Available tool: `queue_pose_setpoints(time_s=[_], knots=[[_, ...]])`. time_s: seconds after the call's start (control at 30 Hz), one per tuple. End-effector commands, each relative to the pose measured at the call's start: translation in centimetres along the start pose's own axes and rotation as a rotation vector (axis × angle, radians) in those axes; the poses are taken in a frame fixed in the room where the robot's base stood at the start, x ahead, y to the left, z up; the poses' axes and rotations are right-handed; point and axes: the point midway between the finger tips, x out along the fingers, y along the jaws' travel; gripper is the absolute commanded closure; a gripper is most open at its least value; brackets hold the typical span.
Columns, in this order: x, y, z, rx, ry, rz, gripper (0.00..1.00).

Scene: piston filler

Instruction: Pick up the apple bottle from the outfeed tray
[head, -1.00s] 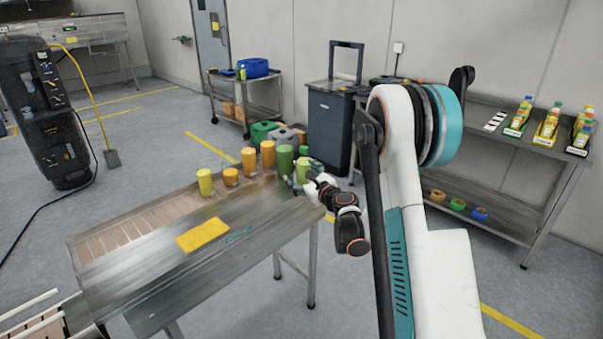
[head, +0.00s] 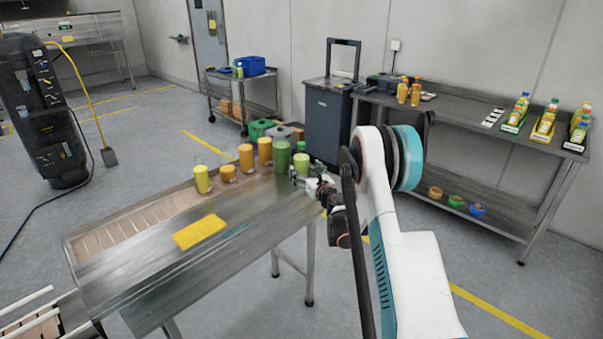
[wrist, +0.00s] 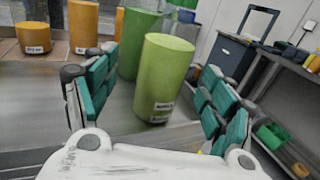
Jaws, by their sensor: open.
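A short light-green bottle (head: 301,166) stands upright at the right end of the metal outfeed tray (head: 150,258), beside a taller, darker green bottle (head: 281,158). In the wrist view the light-green bottle (wrist: 163,78) stands between the open teal fingers of my gripper (wrist: 157,98), a little beyond the fingertips, with space on both sides. The darker green bottle (wrist: 138,42) is behind it to the left. Labels are too small to read, so I cannot tell which green bottle is the apple one. In the head view my gripper (head: 306,183) is close in front of the green bottles.
Orange bottles (head: 246,158) and a yellow-green bottle (head: 202,179) stand left along the tray's back edge. A yellow plate (head: 199,231) lies on the bare tray top. A dark cart (head: 327,120) and a shelf table (head: 470,115) stand behind and to the right.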

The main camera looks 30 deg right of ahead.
Motion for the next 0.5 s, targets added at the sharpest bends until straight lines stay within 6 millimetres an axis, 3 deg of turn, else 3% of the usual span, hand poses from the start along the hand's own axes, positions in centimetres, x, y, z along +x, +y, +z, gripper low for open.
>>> queue_pose_setpoints(time_s=[0.5], knots=[[5.2,-0.6,-0.1,-0.001,-0.001,0.001,0.24]])
